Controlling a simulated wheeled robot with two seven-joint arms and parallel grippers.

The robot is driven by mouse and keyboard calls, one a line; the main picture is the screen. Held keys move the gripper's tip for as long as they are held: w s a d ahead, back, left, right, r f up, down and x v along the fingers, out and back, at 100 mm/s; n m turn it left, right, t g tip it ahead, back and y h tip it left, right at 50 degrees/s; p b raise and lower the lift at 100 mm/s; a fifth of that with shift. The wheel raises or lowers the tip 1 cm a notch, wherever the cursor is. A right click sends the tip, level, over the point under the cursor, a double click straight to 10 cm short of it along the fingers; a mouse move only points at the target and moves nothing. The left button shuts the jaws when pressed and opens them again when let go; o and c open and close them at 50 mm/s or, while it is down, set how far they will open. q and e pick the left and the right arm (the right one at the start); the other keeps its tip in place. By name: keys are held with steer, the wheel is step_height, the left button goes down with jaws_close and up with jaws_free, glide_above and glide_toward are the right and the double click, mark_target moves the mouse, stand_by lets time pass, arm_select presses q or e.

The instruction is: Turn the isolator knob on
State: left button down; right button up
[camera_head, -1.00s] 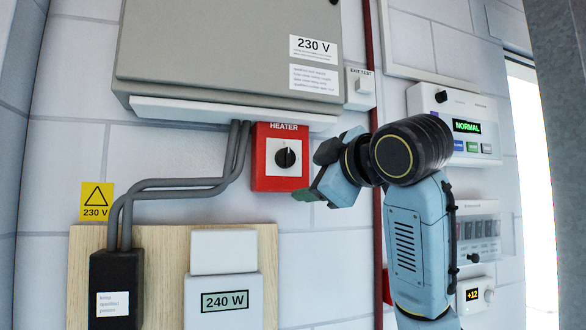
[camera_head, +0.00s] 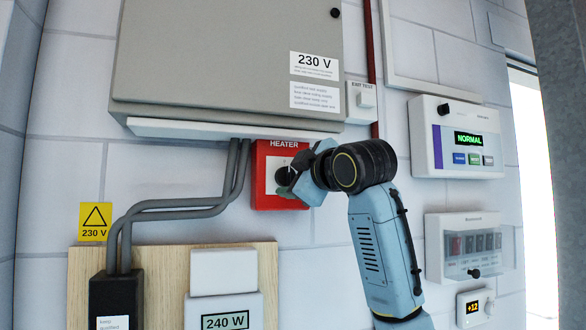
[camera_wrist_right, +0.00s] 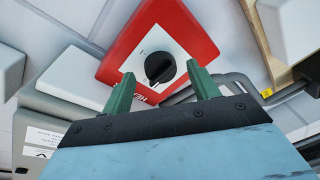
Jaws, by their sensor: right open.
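The isolator is a red box (camera_head: 262,197) marked HEATER on the wall, below the grey cabinet. Its black round knob (camera_head: 281,176) is partly hidden by my right gripper (camera_head: 287,184) in the head view. In the right wrist view the knob (camera_wrist_right: 160,68) shows whole on its white plate, with a light pointer line on it. My right gripper (camera_wrist_right: 164,88) is open there. Its two green fingers point at the knob, one on either side of it in the picture. I cannot tell whether they touch it. My left gripper is not in view.
The grey 230 V cabinet (camera_head: 220,60) overhangs just above the box. Grey conduits (camera_head: 180,204) run to its left. A meter reading 240 W (camera_head: 225,310) sits below. A panel reading NORMAL (camera_head: 435,160) and a breaker box (camera_head: 440,262) are to the right.

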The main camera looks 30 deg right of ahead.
steer(key=shift+w, duration=0.5)
steer(key=c, duration=1)
steer(key=shift+o, duration=0.2)
